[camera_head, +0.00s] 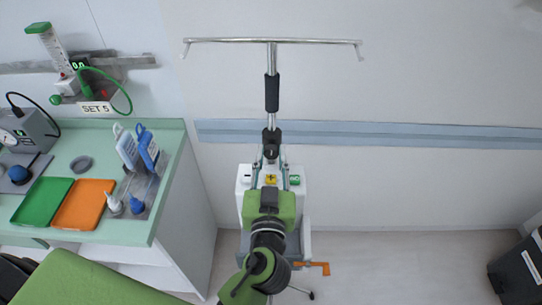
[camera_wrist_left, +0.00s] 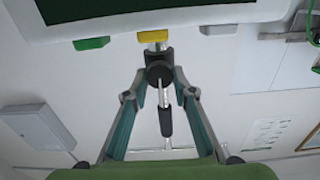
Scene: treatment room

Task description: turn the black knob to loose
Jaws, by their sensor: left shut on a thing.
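The black knob (camera_head: 271,137) sits on an upright metal pole, below a black sleeve (camera_head: 272,92) and above a white device. My left gripper (camera_head: 270,152) reaches up to it from below, its green wrist in front of the device. In the left wrist view the two fingers of the gripper (camera_wrist_left: 159,70) close from both sides on the black knob (camera_wrist_left: 158,76). The sleeve (camera_wrist_left: 165,122) and a T-shaped bar show beyond it. My right gripper is in neither view.
The white device (camera_head: 297,172) with coloured buttons stands right behind my wrist. An orange lever (camera_head: 318,268) sticks out low on the right. A counter (camera_head: 170,150) with green (camera_head: 42,200) and orange (camera_head: 82,204) trays stands left. A dark bin (camera_head: 518,268) stands far right; floor between is clear.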

